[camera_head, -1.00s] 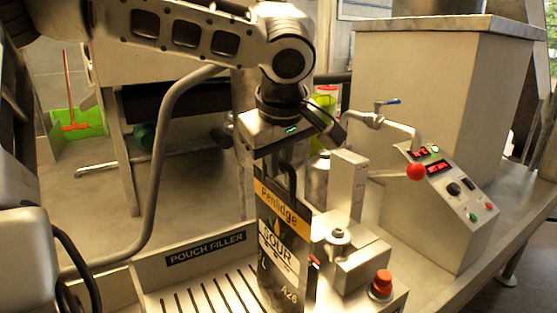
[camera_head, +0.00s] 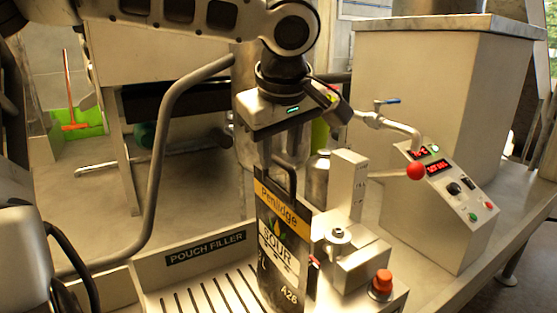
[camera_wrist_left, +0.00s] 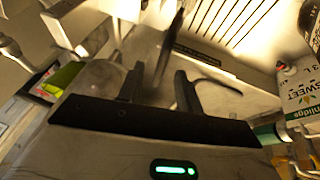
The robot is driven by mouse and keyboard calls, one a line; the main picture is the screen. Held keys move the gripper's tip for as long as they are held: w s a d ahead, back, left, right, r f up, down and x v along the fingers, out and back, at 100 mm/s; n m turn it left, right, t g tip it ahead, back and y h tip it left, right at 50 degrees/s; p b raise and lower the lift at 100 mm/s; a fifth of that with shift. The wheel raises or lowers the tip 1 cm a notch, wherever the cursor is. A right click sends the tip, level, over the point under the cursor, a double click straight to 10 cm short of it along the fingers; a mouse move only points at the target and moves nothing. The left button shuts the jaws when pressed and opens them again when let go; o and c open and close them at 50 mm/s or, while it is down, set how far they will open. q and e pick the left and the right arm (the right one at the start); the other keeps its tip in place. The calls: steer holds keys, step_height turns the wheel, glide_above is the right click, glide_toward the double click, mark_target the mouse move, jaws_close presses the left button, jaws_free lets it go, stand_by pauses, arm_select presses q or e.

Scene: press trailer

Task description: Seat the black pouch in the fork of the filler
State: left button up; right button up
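The black pouch (camera_head: 278,245), with a yellow band and "SOUR" lettering, stands about upright at the pouch filler (camera_head: 205,247), beside its metal block. The fork is not clearly visible, so I cannot tell whether the pouch sits in it. My left gripper (camera_head: 275,155) is just above the pouch's top, pointing down. In the left wrist view its two dark fingers (camera_wrist_left: 158,82) are apart. The pouch shows there as a narrow dark edge (camera_wrist_left: 171,45) beyond and between the fingertips; contact is unclear. My right gripper is not in view.
A metal post (camera_head: 347,185) and a red button (camera_head: 381,282) stand right of the pouch. A pipe with a red ball (camera_head: 415,171) and a control panel (camera_head: 452,183) are farther right. A white pouch (camera_wrist_left: 300,95) shows in the wrist view.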

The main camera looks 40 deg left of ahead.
arm_select(q)
steer(key=v, duration=1.2)
steer(key=shift+r, duration=0.3)
steer(key=shift+s+d, duration=0.1)
